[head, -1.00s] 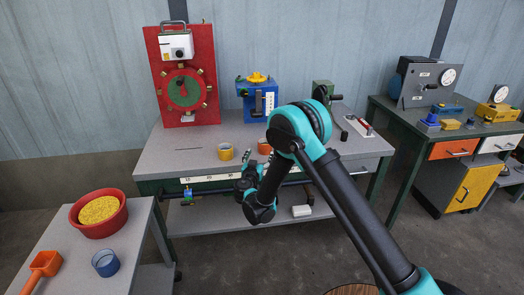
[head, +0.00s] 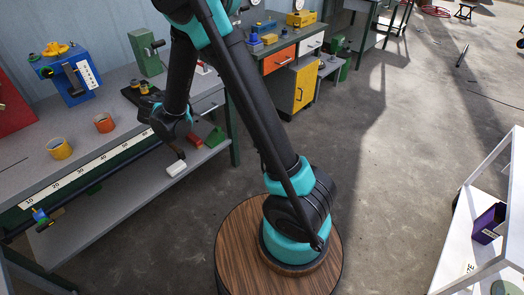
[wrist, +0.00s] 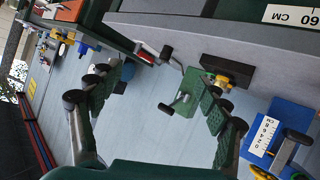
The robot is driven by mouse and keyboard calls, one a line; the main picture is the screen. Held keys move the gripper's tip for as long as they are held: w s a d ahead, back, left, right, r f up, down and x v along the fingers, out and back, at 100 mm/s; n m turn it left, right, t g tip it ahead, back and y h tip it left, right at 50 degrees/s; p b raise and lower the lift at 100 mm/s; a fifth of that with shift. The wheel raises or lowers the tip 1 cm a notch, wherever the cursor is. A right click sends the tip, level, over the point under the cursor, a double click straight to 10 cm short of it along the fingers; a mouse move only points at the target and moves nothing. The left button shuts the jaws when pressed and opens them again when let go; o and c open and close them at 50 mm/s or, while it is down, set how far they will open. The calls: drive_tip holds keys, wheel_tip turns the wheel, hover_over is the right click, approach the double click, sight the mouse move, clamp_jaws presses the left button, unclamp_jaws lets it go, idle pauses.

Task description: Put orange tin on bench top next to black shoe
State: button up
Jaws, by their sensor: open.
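The orange tin (head: 104,123), a short open cup, stands upright on the grey bench top (head: 120,100), right of a yellow tin. A dark block with yellow parts (head: 143,88) lies by the green machine and also shows in the wrist view (wrist: 228,70); I cannot tell whether it is the black shoe. My gripper (wrist: 160,78) is open and empty in the wrist view, its fingers spread wide. The orange tin is not recognisable in the wrist view.
The yellow tin (head: 60,148) stands left of the orange tin. A blue machine (head: 70,75) and the green machine (head: 146,55) stand behind. A white block (head: 177,168) and a red-and-green item lie on the lower shelf. A white shelf unit stands at the lower right.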

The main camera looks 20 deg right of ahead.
drive_tip(key=s+d+g, duration=0.2)
drive_tip(key=s+d, duration=0.4)
drive_tip(key=d, duration=0.4)
drive_tip(key=s+d+g, duration=0.3)
drive_tip(key=s+d, duration=0.3)
drive_tip(key=d, duration=0.4)
drive_tip(key=s+d+f+g+y, duration=0.1)
drive_tip(key=s+d+f, duration=0.1)
drive_tip(key=s, duration=0.9)
drive_tip(key=s+d+f+g+y, duration=0.2)
drive_tip(key=s+d, duration=0.2)
drive_tip(key=s, duration=0.6)
drive_tip(key=shift+s+d+f, duration=0.15)
drive_tip(key=shift+s+d, duration=0.05)
drive_tip(key=shift+s, duration=0.15)
